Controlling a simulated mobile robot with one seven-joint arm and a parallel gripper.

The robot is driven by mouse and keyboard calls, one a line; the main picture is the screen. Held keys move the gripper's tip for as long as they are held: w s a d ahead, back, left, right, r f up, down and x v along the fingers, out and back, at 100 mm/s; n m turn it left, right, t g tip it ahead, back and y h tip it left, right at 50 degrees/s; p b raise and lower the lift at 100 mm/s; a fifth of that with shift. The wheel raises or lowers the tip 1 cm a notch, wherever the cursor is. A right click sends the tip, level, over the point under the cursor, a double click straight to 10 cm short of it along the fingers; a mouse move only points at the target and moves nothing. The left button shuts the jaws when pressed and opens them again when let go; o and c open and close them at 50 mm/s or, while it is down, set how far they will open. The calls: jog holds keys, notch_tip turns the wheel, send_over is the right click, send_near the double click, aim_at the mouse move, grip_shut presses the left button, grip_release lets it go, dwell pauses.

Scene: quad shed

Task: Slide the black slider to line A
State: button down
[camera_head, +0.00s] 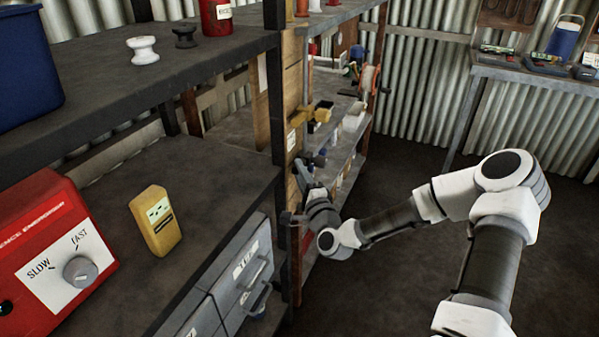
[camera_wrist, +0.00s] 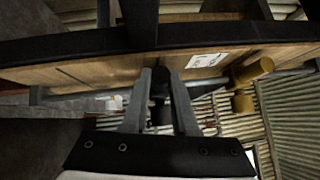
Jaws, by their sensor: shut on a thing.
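The black slider (camera_wrist: 160,88) shows as a dark block between the two grey fingers of my gripper (camera_wrist: 158,76) in the wrist view. The fingers are shut on it, one on each side. In the head view my gripper (camera_head: 303,176) is beside the upright wooden board (camera_head: 292,88) at the end of the shelving. A thin grey rod (camera_head: 308,88) runs up along this board. A white label (camera_wrist: 207,61) is fixed on the board, but its writing is too small to read. I cannot make out line A in either view.
A yellow part (camera_head: 322,112) sticks out from the board above my gripper. At left are a red box with a dial (camera_head: 62,255), a yellow meter (camera_head: 156,220) and grey drawers (camera_head: 243,279). The dark floor (camera_head: 420,285) right of the shelving is clear.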

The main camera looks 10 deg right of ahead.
dwell(0.4)
notch_tip(320, 180, down, 12)
jog(key=b, duration=0.9)
jog(key=shift+s+f, duration=0.1)
jog(key=shift+f, duration=0.15)
jog(key=c, duration=0.7)
grip_release()
jog(key=shift+r, duration=0.2)
jog(key=s, duration=0.5)
jog(key=s+d+f+p, duration=0.1)
jog(key=s, duration=0.5)
jog(key=s+d+f, duration=0.1)
jog(key=s, duration=0.5)
jog(key=shift+d+f+p, duration=0.2)
jog(key=shift+d+p, duration=0.05)
jog(key=shift+p, duration=0.15)
